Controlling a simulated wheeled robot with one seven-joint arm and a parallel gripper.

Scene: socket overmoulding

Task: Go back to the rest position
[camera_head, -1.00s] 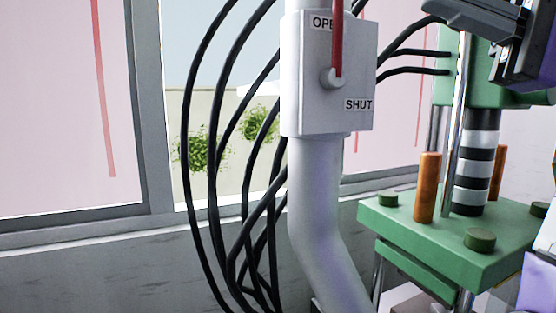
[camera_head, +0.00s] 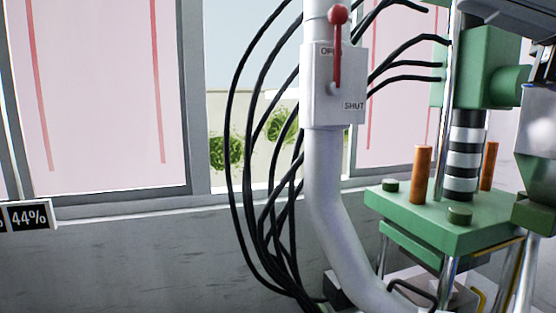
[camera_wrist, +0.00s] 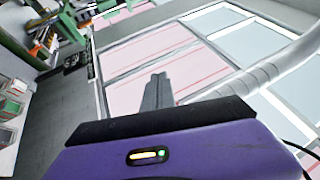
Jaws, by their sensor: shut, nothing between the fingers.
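My gripper shows in the wrist view, its grey fingers (camera_wrist: 157,92) together and empty, pointing up toward the windows. The purple wrist body (camera_wrist: 180,152) with a small indicator light is below them. Nothing touches the fingers.
A grey pipe (camera_head: 325,180) carries a valve box (camera_head: 322,105) marked OPEN and SHUT, its red lever (camera_head: 337,50) pointing up. Black cables (camera_head: 235,140) hang beside it. Orange posts (camera_head: 421,175) stand on the press. A 44% sign (camera_head: 30,216) is at the left.

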